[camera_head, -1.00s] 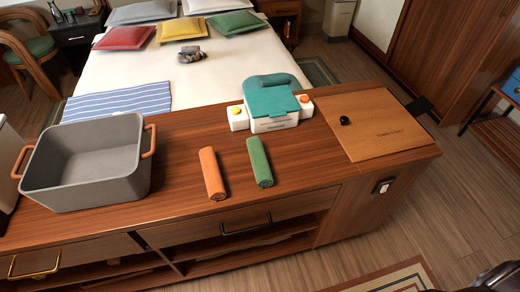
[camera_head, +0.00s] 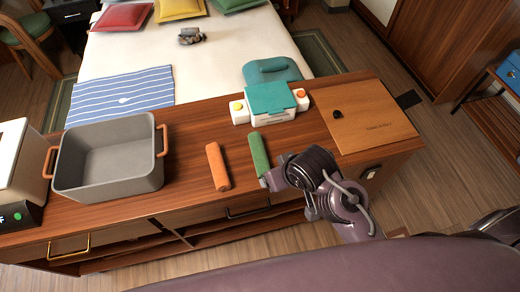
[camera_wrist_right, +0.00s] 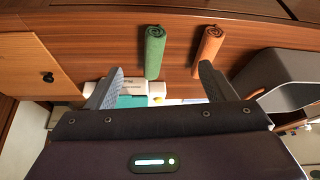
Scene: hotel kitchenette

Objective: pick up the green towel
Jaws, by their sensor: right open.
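The rolled green towel (camera_head: 259,153) lies on the wooden counter (camera_head: 200,135), to the right of a rolled orange towel (camera_head: 217,167). The right gripper is open and empty, apart from the towel. My left gripper is not seen.
A grey bin with orange handles (camera_head: 110,155) stands on the counter's left. A white and teal appliance (camera_head: 270,102) stands behind the green towel. A wooden board with a black knob (camera_head: 362,118) lies at the right. Counter between bin and orange towel is clear.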

